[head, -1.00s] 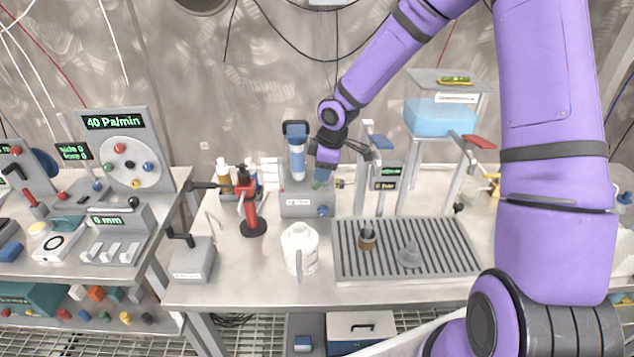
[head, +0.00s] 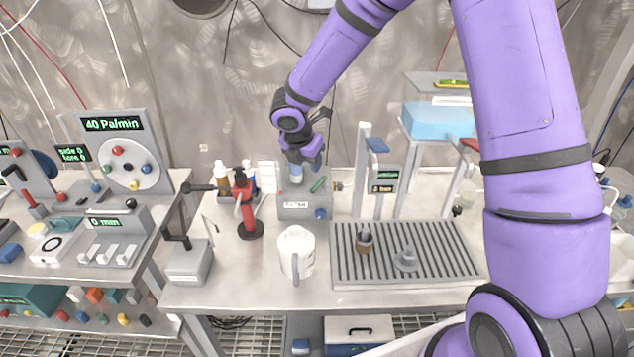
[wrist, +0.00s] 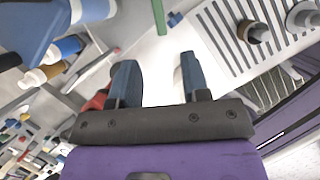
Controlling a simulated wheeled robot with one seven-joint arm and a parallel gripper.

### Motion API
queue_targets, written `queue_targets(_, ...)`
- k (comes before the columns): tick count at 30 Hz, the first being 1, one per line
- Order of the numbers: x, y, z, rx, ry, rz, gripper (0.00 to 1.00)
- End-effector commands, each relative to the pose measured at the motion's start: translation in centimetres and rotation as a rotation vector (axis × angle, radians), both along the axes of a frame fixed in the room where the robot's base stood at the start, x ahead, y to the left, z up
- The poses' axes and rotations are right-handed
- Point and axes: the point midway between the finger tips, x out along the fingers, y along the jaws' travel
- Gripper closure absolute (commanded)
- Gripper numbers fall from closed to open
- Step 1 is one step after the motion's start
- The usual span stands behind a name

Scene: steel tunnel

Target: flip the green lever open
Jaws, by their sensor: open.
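The green lever (head: 318,184) is a short green bar on the front of a grey box (head: 304,207) at the back middle of the table. It slants up to the right. My gripper (head: 301,163) is above the box, up and left of the lever, in front of the upright filter cylinder (head: 296,174), whose top it hides. In the wrist view my gripper (wrist: 158,73) is open, with nothing between its two blue fingers. A green bar shows near the top there, beyond the fingertips and apart from them; I cannot tell surely that it is the lever.
A red stand (head: 245,208) and small bottles (head: 221,176) are left of the box. A white jug (head: 296,252) stands in front. A slatted tray (head: 440,262) with two small vessels lies to the right. An upright post (head: 361,170) stands close right of the box.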

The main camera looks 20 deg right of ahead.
Motion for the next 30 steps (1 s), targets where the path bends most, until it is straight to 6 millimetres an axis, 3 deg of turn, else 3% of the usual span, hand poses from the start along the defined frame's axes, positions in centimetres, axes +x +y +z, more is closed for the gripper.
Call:
queue_targets(5, 0.3, -0.1, -0.7, -0.02, 0.003, 0.028, 0.57)
queue_targets(21, 2.5, -2.5, -8.6, -0.016, 0.003, 0.024, 0.57)
queue_targets(30, 2.9, -2.9, -9.8, -0.017, 0.001, 0.024, 0.57)
